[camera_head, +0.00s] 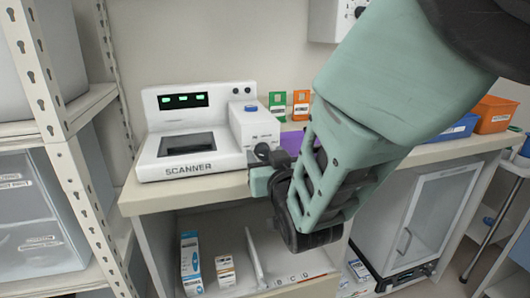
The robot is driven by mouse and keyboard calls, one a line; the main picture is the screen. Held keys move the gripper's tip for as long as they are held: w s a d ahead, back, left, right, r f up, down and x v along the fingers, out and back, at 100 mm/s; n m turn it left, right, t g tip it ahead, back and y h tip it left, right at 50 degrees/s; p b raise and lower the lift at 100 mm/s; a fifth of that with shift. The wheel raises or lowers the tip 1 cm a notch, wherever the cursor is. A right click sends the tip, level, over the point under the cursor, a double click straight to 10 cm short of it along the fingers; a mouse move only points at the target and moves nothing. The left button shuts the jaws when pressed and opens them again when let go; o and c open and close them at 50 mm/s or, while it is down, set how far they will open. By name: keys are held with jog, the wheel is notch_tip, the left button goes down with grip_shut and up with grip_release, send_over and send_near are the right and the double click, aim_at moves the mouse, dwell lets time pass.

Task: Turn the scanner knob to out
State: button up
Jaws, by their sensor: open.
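The white scanner (143,168) stands on the counter, with "SCANNER" on its front, a dark window and a lit green display. A box on its right side carries a blue button (249,108) on top and small labels on its front, too small to read. A small dark round part, apparently the knob (262,150), shows below these labels; its pointer setting cannot be made out. My gripper (267,168) is open, right in front of the knob and close to it. Whether they touch cannot be told. My arm hides the counter to the right.
Green (277,105) and orange (301,104) cards stand behind the scanner, with a purple item (293,143) beside it. Blue (455,129) and orange (494,114) bins sit at the right. A shelf rack (75,150) stands close on the left. Small boxes (191,262) stand under the counter.

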jog(key=c, duration=1)
jog(key=shift+o, duration=0.2)
